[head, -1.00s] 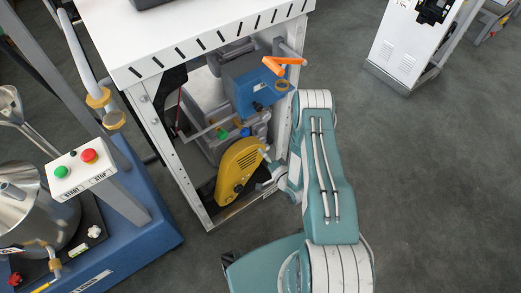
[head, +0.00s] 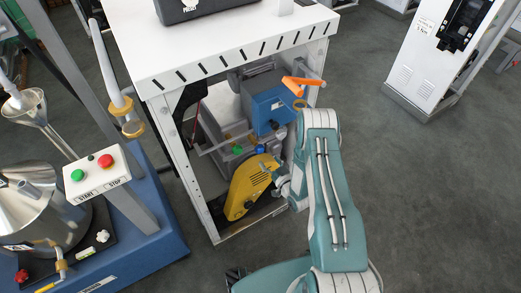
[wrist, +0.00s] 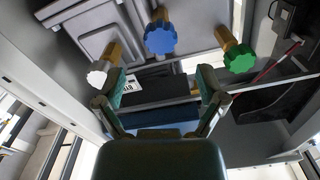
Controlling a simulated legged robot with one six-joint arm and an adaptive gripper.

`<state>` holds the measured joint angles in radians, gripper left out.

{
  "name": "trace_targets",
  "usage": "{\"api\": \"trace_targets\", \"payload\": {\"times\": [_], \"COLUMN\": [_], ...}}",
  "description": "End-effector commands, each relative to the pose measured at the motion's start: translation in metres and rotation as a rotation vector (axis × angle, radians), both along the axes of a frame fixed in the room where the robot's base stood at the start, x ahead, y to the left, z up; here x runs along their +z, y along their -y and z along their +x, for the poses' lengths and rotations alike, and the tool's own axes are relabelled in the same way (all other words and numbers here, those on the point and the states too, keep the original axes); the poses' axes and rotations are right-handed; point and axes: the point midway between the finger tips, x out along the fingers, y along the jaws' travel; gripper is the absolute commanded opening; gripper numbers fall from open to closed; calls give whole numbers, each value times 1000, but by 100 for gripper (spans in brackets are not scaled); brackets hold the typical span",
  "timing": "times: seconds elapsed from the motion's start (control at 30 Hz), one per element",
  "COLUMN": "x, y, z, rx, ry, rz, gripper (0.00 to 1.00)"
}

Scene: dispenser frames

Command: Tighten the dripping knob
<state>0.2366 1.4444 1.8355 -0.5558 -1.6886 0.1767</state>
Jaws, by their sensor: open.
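In the wrist view a white knob (wrist: 97,75), a blue knob (wrist: 160,37) and a green knob (wrist: 239,59) sit on brass stems under a grey unit. No drip shows, so I cannot tell which knob drips. The green knob (head: 238,150) and blue knob (head: 254,139) also show small in the head view, inside the white frame; the white one is not clear there. My gripper (wrist: 163,84) is open and empty. Its fingers are spread below the blue knob in the picture, with the white knob left and the green knob right. I see no contact with any knob.
A white-topped frame (head: 215,49) encloses a yellow housing (head: 247,188) and a blue box (head: 272,104) with an orange handle (head: 303,81). A blue-based machine with a start-stop box (head: 97,174) stands left. Open grey floor (head: 430,190) lies right.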

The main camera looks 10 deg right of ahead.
Motion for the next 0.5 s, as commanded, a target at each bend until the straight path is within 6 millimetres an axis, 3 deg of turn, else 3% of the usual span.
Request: {"api": "trace_targets", "payload": {"times": [0.3, 0.5], "x": [0, 0], "y": [-17, -20], "z": [51, 62], "rx": [1, 0], "ry": [1, -1], "rz": [0, 2], "gripper": [89, 89]}}
